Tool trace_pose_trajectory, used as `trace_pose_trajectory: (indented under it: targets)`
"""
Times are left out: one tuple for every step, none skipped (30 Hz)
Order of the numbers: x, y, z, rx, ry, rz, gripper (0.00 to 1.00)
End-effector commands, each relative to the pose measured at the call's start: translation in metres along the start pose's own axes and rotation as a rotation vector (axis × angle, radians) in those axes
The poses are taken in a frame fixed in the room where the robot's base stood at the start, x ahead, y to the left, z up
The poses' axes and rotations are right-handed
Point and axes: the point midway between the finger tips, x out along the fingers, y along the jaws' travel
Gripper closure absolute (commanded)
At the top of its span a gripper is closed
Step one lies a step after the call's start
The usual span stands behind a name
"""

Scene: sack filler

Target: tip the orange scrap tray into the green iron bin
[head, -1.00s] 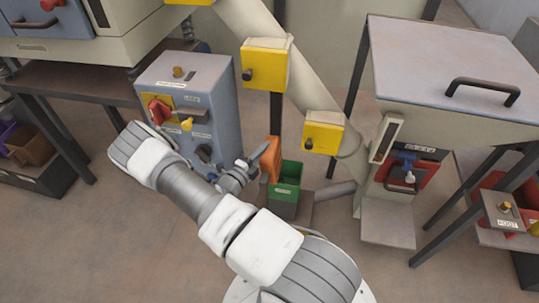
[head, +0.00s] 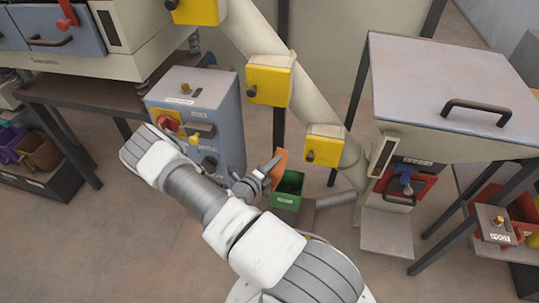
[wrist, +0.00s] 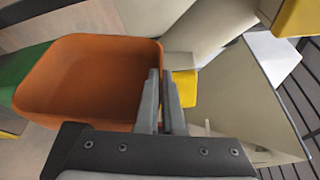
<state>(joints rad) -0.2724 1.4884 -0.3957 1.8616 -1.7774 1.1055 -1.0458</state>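The orange scrap tray (head: 278,167) is tilted steeply at the left edge of the green iron bin (head: 286,201). In the wrist view the tray (wrist: 85,75) shows its open inside, which looks empty. Part of the green bin (wrist: 22,72) shows behind it at the left. My gripper (head: 270,170) comes from the left in the head view. In the wrist view its fingers (wrist: 164,100) are close together at the tray's right wall, shut on it. The inside of the bin is dark, and I cannot tell what lies in it.
A blue-grey control box (head: 215,115) with knobs stands left of the bin. Yellow boxes (head: 325,145) on a sloping pale chute are just above and right. A pale hopper (head: 450,90) stands at the right. The floor at the lower left is clear.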

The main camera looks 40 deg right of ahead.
Motion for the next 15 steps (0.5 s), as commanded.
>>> trace_pose_trajectory:
  targets:
    - [0.001,-0.009,-0.002,0.035,0.0,0.016,1.0]
    - [0.002,-0.01,-0.003,0.059,0.001,0.026,1.0]
    - [0.002,-0.011,-0.006,0.091,0.001,0.039,1.0]
    - [0.001,-0.01,-0.008,0.112,0.0,0.05,1.0]
    - [-0.001,-0.009,-0.01,0.135,0.0,0.059,1.0]
    - [-0.002,-0.009,-0.013,0.166,0.001,0.072,1.0]
    - [-0.004,-0.009,-0.015,0.189,0.001,0.082,1.0]
    - [-0.004,-0.009,-0.017,0.212,0.001,0.091,1.0]
    - [-0.006,-0.009,-0.02,0.24,0.001,0.103,1.0]
    - [-0.007,-0.009,-0.022,0.262,0.001,0.112,1.0]
    - [-0.008,-0.009,-0.024,0.285,0.002,0.121,1.0]
    - [-0.009,-0.009,-0.026,0.313,0.002,0.133,1.0]
    - [-0.01,-0.009,-0.029,0.335,0.002,0.141,1.0]
    - [-0.011,-0.009,-0.031,0.357,0.002,0.151,1.0]
    - [-0.013,-0.009,-0.034,0.387,0.003,0.163,1.0]
